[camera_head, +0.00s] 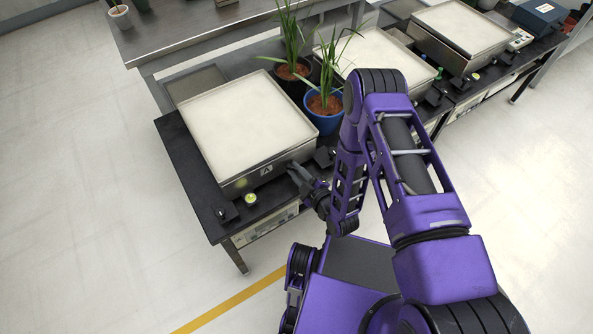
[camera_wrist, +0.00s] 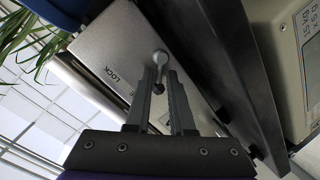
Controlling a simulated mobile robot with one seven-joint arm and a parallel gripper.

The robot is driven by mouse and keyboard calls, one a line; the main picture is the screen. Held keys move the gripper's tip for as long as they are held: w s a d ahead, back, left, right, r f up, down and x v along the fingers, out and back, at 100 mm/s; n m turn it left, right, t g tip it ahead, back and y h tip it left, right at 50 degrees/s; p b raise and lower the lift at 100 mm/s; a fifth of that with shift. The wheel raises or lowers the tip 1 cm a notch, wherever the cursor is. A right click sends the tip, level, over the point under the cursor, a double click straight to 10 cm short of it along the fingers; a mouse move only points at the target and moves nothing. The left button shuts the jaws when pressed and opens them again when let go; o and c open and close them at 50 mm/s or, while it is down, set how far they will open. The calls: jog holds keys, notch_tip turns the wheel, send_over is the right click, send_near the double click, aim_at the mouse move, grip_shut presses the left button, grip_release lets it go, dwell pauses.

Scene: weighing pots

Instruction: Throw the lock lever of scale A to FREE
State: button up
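Scale A (camera_head: 245,125) is a broad pale-topped scale with an "A" plate on its front, on the dark bench. My gripper (camera_head: 293,170) is at its front right corner. My gripper's fingers (camera_wrist: 162,78) stand apart on either side of the lever's stalk. Whether they touch it I cannot tell. No FREE marking is readable. In the head view the lever cannot be made out near my gripper.
Two potted plants, one in a blue pot (camera_head: 324,119) and one in a dark pot (camera_head: 293,80), stand right behind scale A. More scales (camera_head: 461,27) line the bench to the right. A green round indicator (camera_head: 250,199) sits at the front edge. Floor at left is clear.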

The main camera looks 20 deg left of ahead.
jog(key=p+v, duration=0.2)
jog(key=v, duration=1.5)
jog(key=shift+d, duration=0.2)
